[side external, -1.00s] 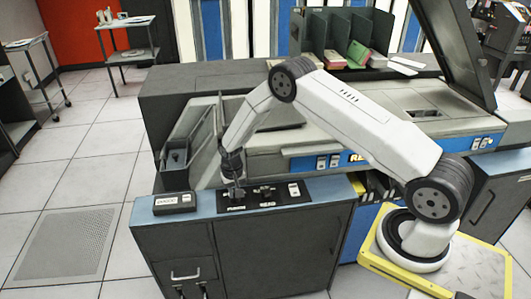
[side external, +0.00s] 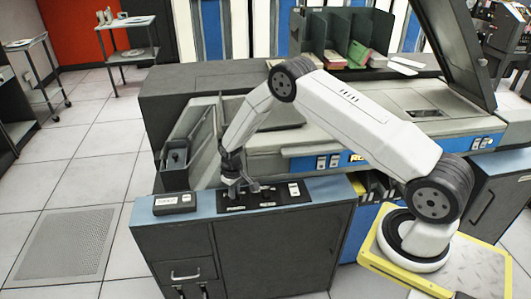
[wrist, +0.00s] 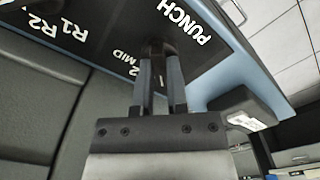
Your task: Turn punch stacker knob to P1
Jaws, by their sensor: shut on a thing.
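The black control panel (side external: 283,203) lies on top of the dark cabinet, below my wrist in the side view. In the wrist view the panel (wrist: 101,18) carries white labels: PUNCH at the right, R1 and R2 at the left, and MID with partly hidden marks between. My gripper (wrist: 158,56) reaches down to the panel by the PUNCH label, its two fingers shut on the dark punch stacker knob (wrist: 156,45). The fingers hide much of the knob, and I cannot read where it points. In the side view my gripper (side external: 238,188) is at the panel's left part.
A small dark box (side external: 175,204) with a white label sits on the cabinet top left of the panel. A white switch (side external: 293,190) is at the panel's right end. The grey machine body and an upright dark tray (side external: 176,160) stand just behind.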

